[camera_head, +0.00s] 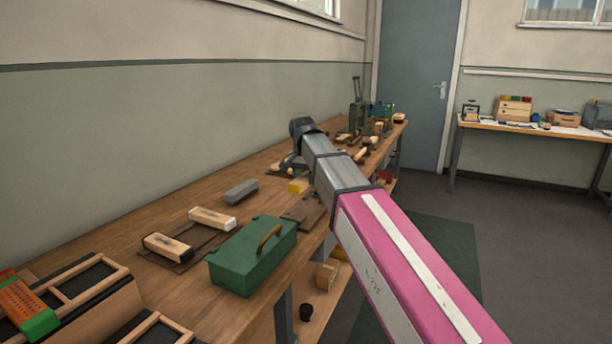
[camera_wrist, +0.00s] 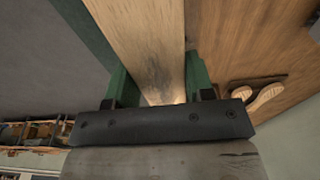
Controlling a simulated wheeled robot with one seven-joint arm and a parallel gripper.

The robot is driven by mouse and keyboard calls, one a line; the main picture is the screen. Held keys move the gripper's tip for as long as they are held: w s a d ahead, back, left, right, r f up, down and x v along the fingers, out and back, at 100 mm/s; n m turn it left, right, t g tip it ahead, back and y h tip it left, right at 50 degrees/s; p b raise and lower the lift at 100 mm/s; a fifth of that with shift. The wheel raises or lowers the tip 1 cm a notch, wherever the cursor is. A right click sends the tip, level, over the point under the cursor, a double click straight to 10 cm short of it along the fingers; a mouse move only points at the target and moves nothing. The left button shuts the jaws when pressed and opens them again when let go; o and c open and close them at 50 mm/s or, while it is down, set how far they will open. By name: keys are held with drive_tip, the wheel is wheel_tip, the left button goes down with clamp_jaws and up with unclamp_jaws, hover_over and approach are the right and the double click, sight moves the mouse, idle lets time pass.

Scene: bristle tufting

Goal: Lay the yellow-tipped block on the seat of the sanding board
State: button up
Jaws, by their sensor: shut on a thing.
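My gripper (camera_wrist: 158,88) is shut on a pale wooden block (camera_wrist: 145,40) in the wrist view. The block runs up out of the picture between the two green fingers, so its far end and any tip colour are hidden there. In the head view my arm covers the gripper. A small yellow piece (camera_head: 298,186) shows just left of my arm; I cannot tell whether it belongs to the held block. A dark flat board (camera_head: 306,214) lies partly behind my arm. I cannot tell for certain which board is the sanding board, or see its seat clearly.
A green toolbox (camera_head: 253,256) stands at the bench's front edge. Left of it are a black-ended block (camera_head: 168,247), a pale-ended block (camera_head: 212,218) and a grey block (camera_head: 241,191). Divided trays (camera_head: 78,290) fill the near left. Tools crowd the far end. Bare wood shows along the wall.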

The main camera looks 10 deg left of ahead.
hover_over(305, 209)
drive_tip(key=shift+f, duration=2.45)
drive_tip(key=shift+s+f, duration=0.15)
drive_tip(key=shift+f, duration=0.05)
drive_tip(key=shift+f, duration=1.9)
drive_tip(key=shift+f, duration=0.35)
drive_tip(key=o, duration=1.5)
drive_tip(key=shift+s+a+r, duration=0.1)
drive_tip(key=shift+s+r, duration=0.05)
drive_tip(key=shift+r, duration=1.15)
drive_tip(key=shift+s+a+r, duration=0.1)
drive_tip(key=shift+s+r, duration=0.05)
drive_tip(key=shift+r, duration=1.2)
drive_tip(key=shift+s+r, duration=0.15)
drive_tip(key=shift+r, duration=1.15)
drive_tip(key=shift+s, duration=0.1)
